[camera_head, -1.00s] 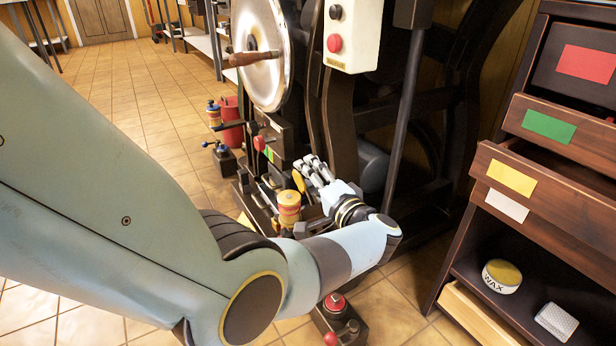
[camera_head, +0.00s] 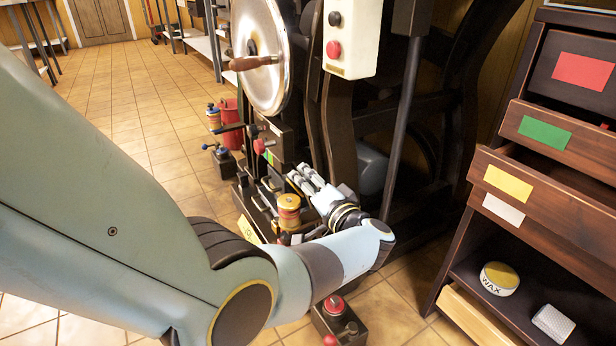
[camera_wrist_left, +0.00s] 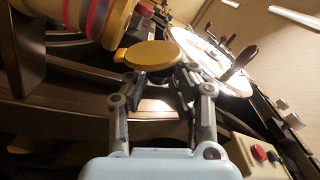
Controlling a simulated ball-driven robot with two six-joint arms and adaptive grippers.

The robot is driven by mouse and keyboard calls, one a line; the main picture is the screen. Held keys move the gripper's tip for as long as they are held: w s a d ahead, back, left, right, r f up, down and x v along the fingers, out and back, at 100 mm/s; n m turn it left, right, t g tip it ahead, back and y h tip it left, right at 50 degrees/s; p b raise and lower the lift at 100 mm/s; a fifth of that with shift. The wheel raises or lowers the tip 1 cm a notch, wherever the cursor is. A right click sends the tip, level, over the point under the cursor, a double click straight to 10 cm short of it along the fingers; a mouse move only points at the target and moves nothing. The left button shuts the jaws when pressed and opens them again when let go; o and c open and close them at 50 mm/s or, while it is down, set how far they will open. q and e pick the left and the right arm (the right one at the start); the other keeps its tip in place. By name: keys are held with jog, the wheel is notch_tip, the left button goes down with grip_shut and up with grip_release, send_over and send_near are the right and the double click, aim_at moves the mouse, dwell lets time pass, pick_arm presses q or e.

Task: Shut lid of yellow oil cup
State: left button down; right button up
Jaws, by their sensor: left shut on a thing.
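The yellow oil cup (camera_head: 289,212) stands upright on the low front of the press, with a red band around it. In the left wrist view its banded body (camera_wrist_left: 92,18) is at the top left. Its round yellow lid (camera_wrist_left: 152,54) stands open beside the cup, between my left fingertips. My left gripper (camera_wrist_left: 158,76) is shut on the lid. In the head view the gripper (camera_head: 302,178) is just right of and behind the cup, and its fingers hide the lid. My right gripper is not in view.
The press's steel handwheel (camera_head: 258,60) and red-and-black button box (camera_head: 350,38) are above. A blue-topped cup (camera_head: 213,116) and a red container (camera_head: 232,122) are farther left. A red-knobbed block (camera_head: 337,312) is below my forearm. A drawer cabinet (camera_head: 545,170) stands right.

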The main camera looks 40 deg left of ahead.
aim_at(292, 204)
pick_arm(q)
jog(key=shift+s+f+n+p, duration=0.15)
jog(key=shift+s+n+p, duration=0.25)
jog(key=shift+n, duration=0.4)
jog(key=n, duration=0.1)
jog(key=s+n, duration=0.1)
jog(key=n, duration=0.1)
jog(key=shift+s+a+f+n, duration=0.15)
jog(key=shift+a+f+n, duration=0.1)
jog(key=shift+n, duration=0.05)
jog(key=n, duration=0.1)
jog(key=s+n, duration=0.1)
jog(key=n, duration=0.1)
jog(key=f+n, duration=0.1)
jog(key=shift+s+a, duration=0.15)
jog(key=shift+a, duration=0.1)
jog(key=shift+s+f+n, duration=0.1)
jog(key=shift+n, duration=0.9)
jog(key=c, duration=1.3)
grip_release()
jog(key=shift+o, duration=1)
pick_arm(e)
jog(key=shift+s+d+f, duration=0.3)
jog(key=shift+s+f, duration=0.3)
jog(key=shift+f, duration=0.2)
